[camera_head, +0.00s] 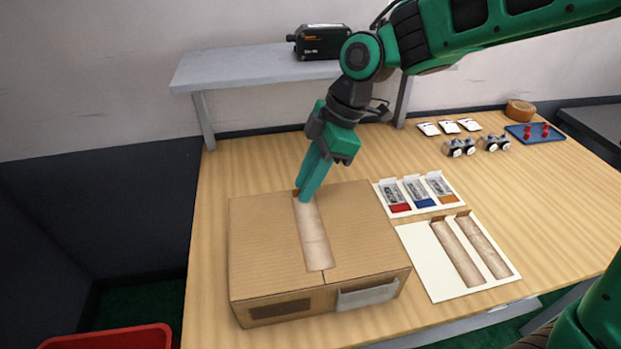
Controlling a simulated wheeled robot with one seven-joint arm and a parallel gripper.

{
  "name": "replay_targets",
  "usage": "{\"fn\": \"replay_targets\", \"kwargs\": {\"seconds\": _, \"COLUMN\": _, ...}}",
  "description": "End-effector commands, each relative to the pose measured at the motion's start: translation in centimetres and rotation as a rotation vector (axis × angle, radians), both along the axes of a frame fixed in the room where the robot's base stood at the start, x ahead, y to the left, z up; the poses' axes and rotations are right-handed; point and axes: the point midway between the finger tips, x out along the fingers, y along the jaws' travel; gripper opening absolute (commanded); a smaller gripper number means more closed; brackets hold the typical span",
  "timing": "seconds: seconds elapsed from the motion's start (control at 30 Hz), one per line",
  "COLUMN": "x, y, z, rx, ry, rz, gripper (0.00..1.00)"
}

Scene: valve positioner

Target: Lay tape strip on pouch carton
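A brown cardboard carton (258,245) stands on the front left of the table, with a pale pouch (367,294) on its front face. A translucent brownish tape strip (313,240) lies lengthwise along the seam of the carton's top, from the far edge to near the front edge. My gripper (307,196) points down at the strip's far end. Its green fingers are close together at the strip's brown end tab and partly hide it. Two more tape strips (457,253) (483,247) lie on a white backing sheet (440,284) right of the carton.
A white card (393,208) with several small packets lies behind the backing sheet. White items, small devices, a tape roll (520,110) and a blue tray (535,133) are at the back right. A grey shelf (235,70) carries a black device (322,42).

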Motion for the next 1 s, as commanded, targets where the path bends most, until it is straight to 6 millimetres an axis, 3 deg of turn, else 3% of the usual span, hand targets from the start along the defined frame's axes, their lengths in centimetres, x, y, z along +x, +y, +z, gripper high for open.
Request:
{"fn": "replay_targets", "kwargs": {"seconds": 0.37, "x": 0.1, "y": -0.2, "z": 0.6, "rx": 0.000, "ry": -0.001, "rz": -0.001, "gripper": 0.23}}
{"fn": "replay_targets", "kwargs": {"seconds": 0.8, "x": 1.1, "y": -3.0, "z": 7.4, "rx": 0.000, "ry": -0.002, "rz": -0.003, "gripper": 0.23}}
{"fn": "replay_targets", "kwargs": {"seconds": 1.0, "x": 1.3, "y": -3.8, "z": 9.4, "rx": 0.000, "ry": -0.001, "rz": -0.001, "gripper": 0.23}}
